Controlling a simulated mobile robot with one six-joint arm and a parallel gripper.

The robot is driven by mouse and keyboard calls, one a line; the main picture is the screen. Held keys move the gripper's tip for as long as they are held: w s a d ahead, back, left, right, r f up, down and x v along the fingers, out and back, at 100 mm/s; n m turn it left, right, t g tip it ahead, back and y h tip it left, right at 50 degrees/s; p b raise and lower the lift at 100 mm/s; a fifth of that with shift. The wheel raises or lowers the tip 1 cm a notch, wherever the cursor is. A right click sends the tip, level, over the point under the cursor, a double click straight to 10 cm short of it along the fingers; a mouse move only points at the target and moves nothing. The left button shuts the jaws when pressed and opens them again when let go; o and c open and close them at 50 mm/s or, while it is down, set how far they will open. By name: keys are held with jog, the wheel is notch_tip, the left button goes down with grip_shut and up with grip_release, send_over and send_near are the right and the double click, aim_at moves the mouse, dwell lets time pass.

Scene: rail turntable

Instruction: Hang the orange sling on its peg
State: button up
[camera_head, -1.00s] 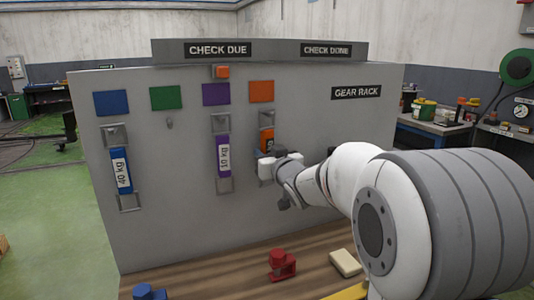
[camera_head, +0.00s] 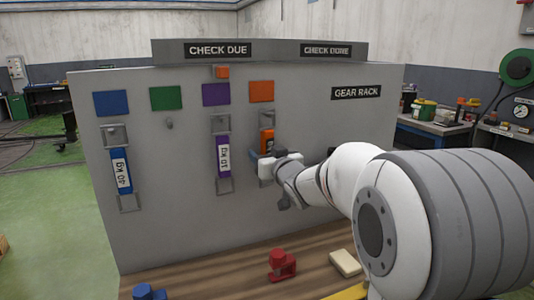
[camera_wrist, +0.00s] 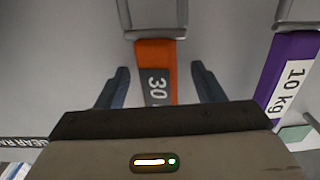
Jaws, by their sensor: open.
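The orange sling (camera_head: 267,136) hangs upright on the grey rack board, below the orange square (camera_head: 261,92), with a metal ring at its top. In the wrist view, the sling (camera_wrist: 157,55) shows a dark label reading 30 and a grey ring at its end. My gripper (camera_wrist: 160,68) is open, with one dark finger on each side of the sling and a gap to it on both sides. In the head view my gripper (camera_head: 266,156) covers the lower part of the sling. The peg is hidden behind the top ring, so its seating cannot be told.
A purple 10 kg sling (camera_head: 223,155) hangs just left of the orange one, and a blue 40 kg sling (camera_head: 121,170) farther left. A bare peg (camera_head: 169,123) is under the green square (camera_head: 165,97). A red clamp-like object (camera_head: 281,265) and a pale block (camera_head: 345,262) lie below.

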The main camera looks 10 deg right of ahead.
jog(key=shift+s, duration=0.1)
dwell(0.5)
jog(key=s+d, duration=0.2)
jog(key=s, duration=0.7)
jog(key=shift+s, duration=0.3)
dwell(1.4)
jog(key=s+f+g+h+p, duration=0.1)
jog(key=s+f+g+p, duration=0.1)
jog(key=s+g, duration=0.3)
jog(key=s+a+f+m+g+h+p, duration=0.1)
jog(key=s+f+g+p, duration=0.2)
jog(key=s, duration=0.9)
jog(key=s+f+m+g+h+p, duration=0.1)
jog(key=s+f+g+p, duration=0.2)
jog(key=s+g+p, duration=0.3)
jog(key=s+g, duration=0.1)
jog(key=s, duration=0.2)
jog(key=shift+s+a, duration=0.2)
jog(key=shift+a, duration=0.1)
jog(key=shift+c, duration=0.2)
dwell(0.5)
